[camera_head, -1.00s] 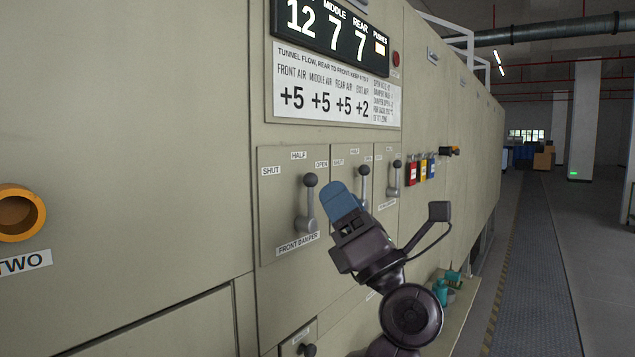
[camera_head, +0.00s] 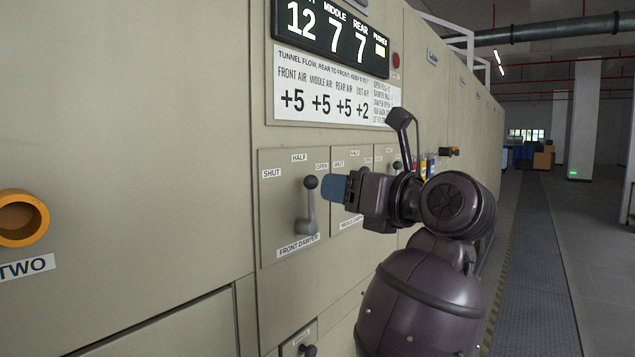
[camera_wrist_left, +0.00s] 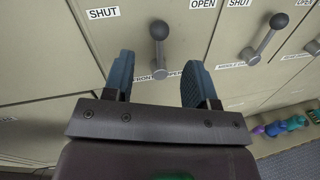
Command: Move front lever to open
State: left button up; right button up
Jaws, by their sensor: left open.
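The front damper lever (camera_head: 309,207) is a grey handle with a dark ball knob on the furnace wall. Its knob points up, between the HALF and OPEN labels in the head view. My left gripper (camera_head: 333,188) is just right of the lever, its blue fingers pointing at the panel. In the left wrist view the fingers (camera_wrist_left: 160,85) are spread apart and empty, with the front lever (camera_wrist_left: 159,40) beyond and between them. No contact with the lever shows. The arm hides most of the middle damper lever in the head view. My right gripper is not in view.
The middle damper lever (camera_wrist_left: 264,39) stands right of the front one in the wrist view. A display (camera_head: 330,38) and an air chart (camera_head: 335,90) are above. An orange-rimmed port (camera_head: 20,215) is at far left. The aisle on the right is clear.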

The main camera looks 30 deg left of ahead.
aim_at(316, 184)
pick_arm(q)
jog(key=x, duration=0.6)
jog(key=shift+w+a+p, duration=0.1)
jog(key=shift+a+p, duration=0.2)
jog(key=shift+p, duration=0.05)
grip_shut()
